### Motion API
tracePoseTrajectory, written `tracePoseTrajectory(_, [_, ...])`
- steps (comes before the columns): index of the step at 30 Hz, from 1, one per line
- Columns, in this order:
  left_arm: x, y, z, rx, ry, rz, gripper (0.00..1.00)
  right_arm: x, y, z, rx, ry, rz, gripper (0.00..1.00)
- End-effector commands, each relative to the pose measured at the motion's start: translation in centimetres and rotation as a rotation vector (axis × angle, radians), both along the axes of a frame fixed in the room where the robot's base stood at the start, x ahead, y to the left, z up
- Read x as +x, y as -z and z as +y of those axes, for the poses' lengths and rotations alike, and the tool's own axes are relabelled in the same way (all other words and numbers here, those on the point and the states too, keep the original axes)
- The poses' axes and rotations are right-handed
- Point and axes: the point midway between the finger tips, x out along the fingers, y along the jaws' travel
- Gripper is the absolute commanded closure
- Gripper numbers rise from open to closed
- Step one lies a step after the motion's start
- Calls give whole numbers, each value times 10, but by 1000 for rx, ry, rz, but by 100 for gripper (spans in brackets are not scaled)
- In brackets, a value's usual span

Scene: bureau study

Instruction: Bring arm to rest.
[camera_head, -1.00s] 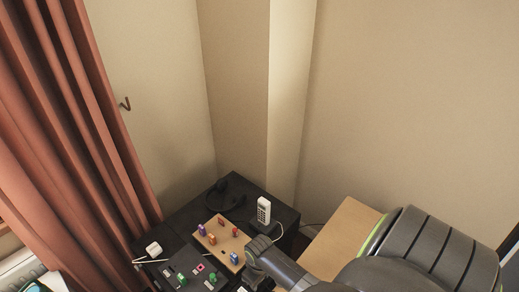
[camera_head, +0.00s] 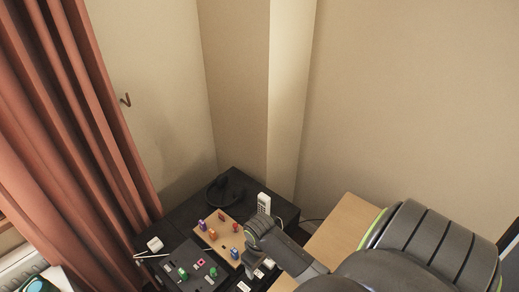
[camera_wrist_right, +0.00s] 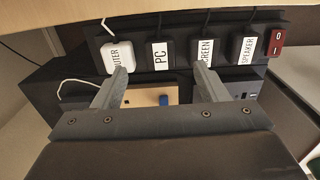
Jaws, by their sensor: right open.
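My right arm comes in from the lower right in the head view. Its gripper (camera_head: 251,262) is over the right front part of the black desk unit, partly hidden by my own wrist. In the right wrist view, the right gripper (camera_wrist_right: 162,76) is open, with its two fingers apart and nothing held between them. The fingertips are close in the picture to a black power strip (camera_wrist_right: 183,33) with labelled plugs; I cannot tell whether they touch it. My left gripper is in neither view.
A wooden board (camera_head: 229,243) with coloured pieces lies on the black desk top (camera_head: 185,215). A dark panel (camera_head: 172,271) with green knobs, a white phone (camera_head: 264,203) and black headphones (camera_head: 217,188) are nearby. A wooden surface (camera_head: 345,222) lies right, a red curtain (camera_head: 75,120) left.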

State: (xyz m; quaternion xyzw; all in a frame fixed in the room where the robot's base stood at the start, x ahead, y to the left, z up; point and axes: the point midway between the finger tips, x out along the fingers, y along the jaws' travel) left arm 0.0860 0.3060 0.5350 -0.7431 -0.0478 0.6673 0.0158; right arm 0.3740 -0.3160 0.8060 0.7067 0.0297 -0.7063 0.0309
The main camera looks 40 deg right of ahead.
Motion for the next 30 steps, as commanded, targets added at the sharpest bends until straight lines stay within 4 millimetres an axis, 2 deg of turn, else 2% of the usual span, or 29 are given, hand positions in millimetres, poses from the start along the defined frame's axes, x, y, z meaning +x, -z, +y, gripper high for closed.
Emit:
tracePoseTrajectory(6, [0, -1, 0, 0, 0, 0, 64, 1, -47, 0, -2, -2, -5, 33])
tracePoseTrajectory(12, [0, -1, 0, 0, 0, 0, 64, 1, -80, 0, -1, 0, -4, 33])
tracePoseTrajectory(18, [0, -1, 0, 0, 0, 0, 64, 0, -94, 0, 0, 0, -1, 33])
tracePoseTrajectory(26, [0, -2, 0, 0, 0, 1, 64, 0, -96, 0, 0, 0, 0, 33])
tracePoseTrajectory(30, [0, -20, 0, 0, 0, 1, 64, 0, -114, 0, 0, 0, -1, 33])
